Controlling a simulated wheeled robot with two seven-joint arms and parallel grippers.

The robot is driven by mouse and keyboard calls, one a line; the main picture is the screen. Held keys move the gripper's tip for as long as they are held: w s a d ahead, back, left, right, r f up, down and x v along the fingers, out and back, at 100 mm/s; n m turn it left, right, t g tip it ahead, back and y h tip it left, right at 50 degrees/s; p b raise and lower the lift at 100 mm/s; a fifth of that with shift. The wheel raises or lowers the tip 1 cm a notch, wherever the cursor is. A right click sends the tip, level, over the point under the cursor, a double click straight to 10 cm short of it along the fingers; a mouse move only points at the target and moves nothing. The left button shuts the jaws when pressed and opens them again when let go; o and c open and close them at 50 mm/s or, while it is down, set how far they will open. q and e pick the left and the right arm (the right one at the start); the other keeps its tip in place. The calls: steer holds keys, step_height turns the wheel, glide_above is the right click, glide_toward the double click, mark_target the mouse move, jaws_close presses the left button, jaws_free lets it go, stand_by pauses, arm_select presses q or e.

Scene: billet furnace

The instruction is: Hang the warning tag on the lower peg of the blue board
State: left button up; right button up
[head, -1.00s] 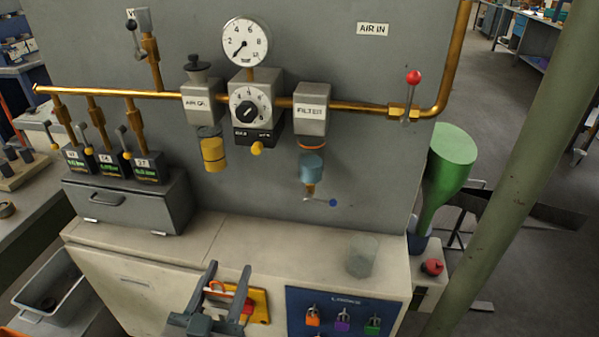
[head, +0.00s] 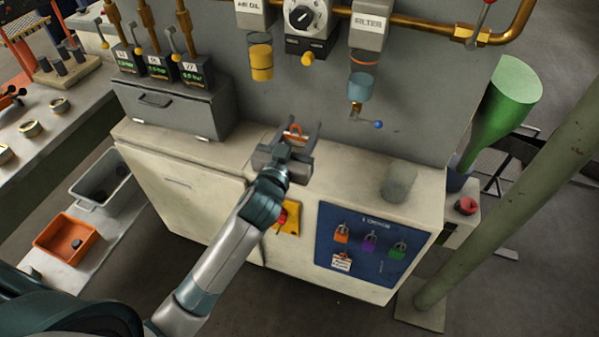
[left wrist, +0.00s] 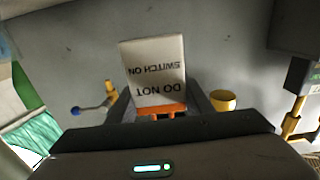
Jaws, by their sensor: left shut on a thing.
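My left gripper (head: 298,136) is shut on a white warning tag (left wrist: 155,68) with an orange top part (left wrist: 162,111). In the left wrist view the tag reads "DO NOT SWITCH ON", upside down. In the head view only orange (head: 294,131) shows clearly between the fingers, in front of the grey panel and over the cabinet top. The blue board (head: 327,224) is on the cabinet front, right of and below the gripper. Orange, purple and green padlocks hang in its upper row. A similar white tag (head: 341,263) hangs at its lower left. A small lower peg (head: 382,267) seems bare. My right gripper is not in view.
A yellow plate with a red switch (head: 283,217) is on the cabinet front, partly behind my left arm. A clear cup (head: 399,182) stands on the cabinet top (head: 345,180). A blue-ended valve lever (head: 377,124) sticks out nearby. A green post (head: 510,190) stands at right.

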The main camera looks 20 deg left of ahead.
arm_select(q)
steer(key=shift+w+a+r, duration=0.1)
steer(key=shift+w+r, duration=0.15)
steer(key=shift+w, duration=0.65)
steer(key=shift+w+r, duration=0.2)
steer(key=shift+w, duration=0.65)
step_height(320, 180, down, 5)
step_height(320, 180, down, 4)
steer(key=shift+f, duration=0.25)
